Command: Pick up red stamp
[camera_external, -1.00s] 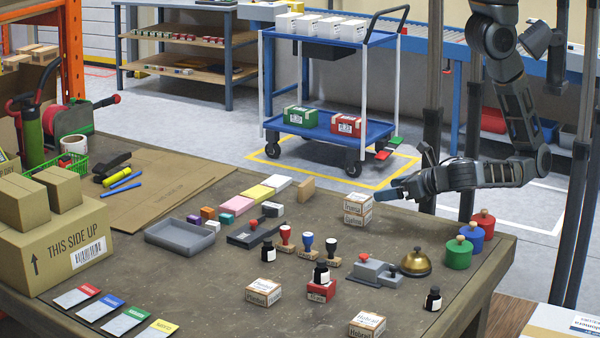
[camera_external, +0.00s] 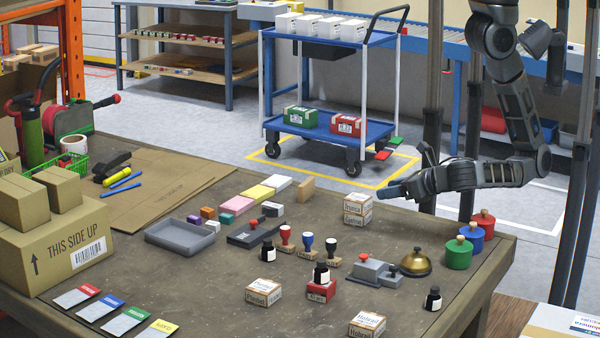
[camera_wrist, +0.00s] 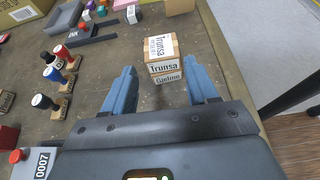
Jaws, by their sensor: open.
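The red stamp (camera_external: 284,234) has a red handle with a white band on a wooden base. It stands upright on the table in a row with a blue stamp (camera_external: 307,241) and a black stamp (camera_external: 333,250). In the wrist view, the red stamp (camera_wrist: 62,53) is at the upper left, outside the jaws. My gripper (camera_external: 393,190) is over the table's far right edge, right of the stamps. In the wrist view my gripper (camera_wrist: 160,90) is open and empty, with a stack of two small boxes (camera_wrist: 163,65) just ahead between its blue fingers.
A bell (camera_external: 416,262), a grey numbering device (camera_external: 368,272) and several round wooden-knobbed pots (camera_external: 459,254) stand at the right. Ink bottles (camera_external: 267,252) and small boxes (camera_external: 263,291) stand around the stamps. A grey tray (camera_external: 180,238) lies to the left.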

